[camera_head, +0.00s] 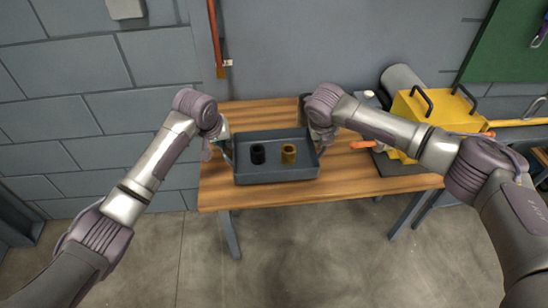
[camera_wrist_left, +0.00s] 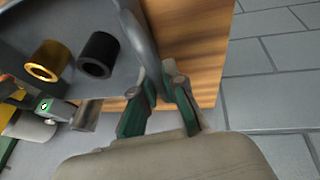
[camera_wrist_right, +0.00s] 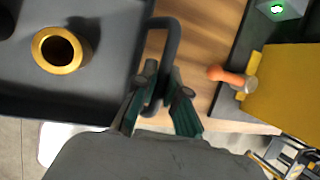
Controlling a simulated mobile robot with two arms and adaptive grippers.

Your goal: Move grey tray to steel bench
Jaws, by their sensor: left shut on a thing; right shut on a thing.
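The grey tray (camera_head: 275,176) is at the wooden table, in the middle of the head view, between my two grippers. It holds a black ring-shaped part (camera_head: 258,154) and a brass ring-shaped part (camera_head: 289,154), both upright. My left gripper (camera_head: 226,150) is at the tray's left side; in the left wrist view its green fingers (camera_wrist_left: 160,95) are shut on the tray's edge handle. My right gripper (camera_head: 322,142) is at the right side; in the right wrist view its fingers (camera_wrist_right: 158,95) close around the dark handle (camera_wrist_right: 172,50). Whether the tray touches the table is unclear.
The wooden table (camera_head: 375,185) has bare top in front and right of the tray. A yellow machine (camera_head: 412,115) with black handles stands at the right, beside an orange-handled tool (camera_head: 362,144). A grey block wall (camera_head: 70,110) is behind, and concrete floor (camera_head: 160,260) is in front.

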